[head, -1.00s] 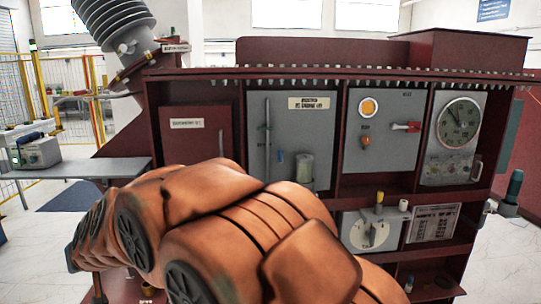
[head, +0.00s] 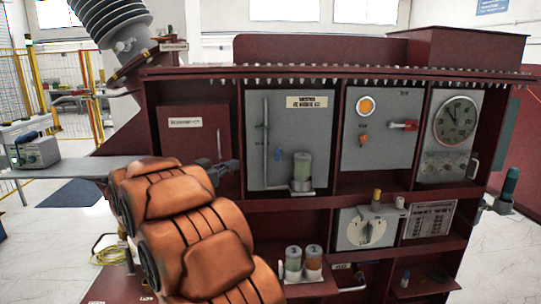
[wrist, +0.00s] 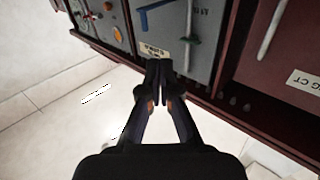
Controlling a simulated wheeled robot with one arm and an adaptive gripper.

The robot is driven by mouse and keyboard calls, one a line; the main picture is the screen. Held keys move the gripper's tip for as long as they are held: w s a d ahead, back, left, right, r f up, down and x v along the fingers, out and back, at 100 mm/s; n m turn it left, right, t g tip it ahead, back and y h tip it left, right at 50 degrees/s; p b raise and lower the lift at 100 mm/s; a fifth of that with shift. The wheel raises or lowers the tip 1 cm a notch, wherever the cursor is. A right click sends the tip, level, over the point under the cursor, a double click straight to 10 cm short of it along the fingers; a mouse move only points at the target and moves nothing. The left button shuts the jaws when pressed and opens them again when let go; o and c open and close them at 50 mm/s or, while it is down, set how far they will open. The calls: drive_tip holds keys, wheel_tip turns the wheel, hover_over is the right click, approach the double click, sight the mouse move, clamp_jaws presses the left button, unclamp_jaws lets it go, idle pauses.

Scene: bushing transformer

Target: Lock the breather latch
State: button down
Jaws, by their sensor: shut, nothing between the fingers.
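The breather panel (head: 315,122) is a grey plate in the middle of the red cabinet. In the wrist view, which is upside down, the blue latch (wrist: 156,14) is a bent bar beside the pipe (wrist: 188,30). My gripper (wrist: 158,68) is shut and empty, apart from the latch, near the panel's label edge. In the head view my gripper (head: 230,168) shows dark in front of the left red door.
The labelled red door (head: 197,145) with its handle is left of the panel. Gauge panels (head: 385,145) are on the right. A shelf below holds two numbered jars (head: 302,262). A side table (head: 75,170) stands at the left. Open floor lies before the cabinet.

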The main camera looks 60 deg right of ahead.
drive_tip(key=shift+s+d+f+m+g, duration=0.1)
drive_tip(key=shift+s+m+g, duration=0.1)
drive_tip(key=shift+s+g, duration=0.25)
drive_tip(key=shift+s+d+f+m+g, duration=0.1)
drive_tip(key=shift+s+m+g, duration=0.1)
drive_tip(key=shift+s+g, duration=0.2)
drive_tip(key=shift+d, duration=0.15)
drive_tip(key=p, duration=0.4)
approach(277, 154)
drive_tip(key=d, duration=0.3)
drive_tip(key=s+d, duration=0.1)
drive_tip(key=shift+d+r, duration=0.4)
drive_tip(key=shift+d+f, duration=0.2)
drive_tip(key=shift+d, duration=0.9)
drive_tip(key=shift+s+t+b, duration=0.25)
drive_tip(key=shift+t+b, duration=0.1)
drive_tip(key=shift+b, duration=0.05)
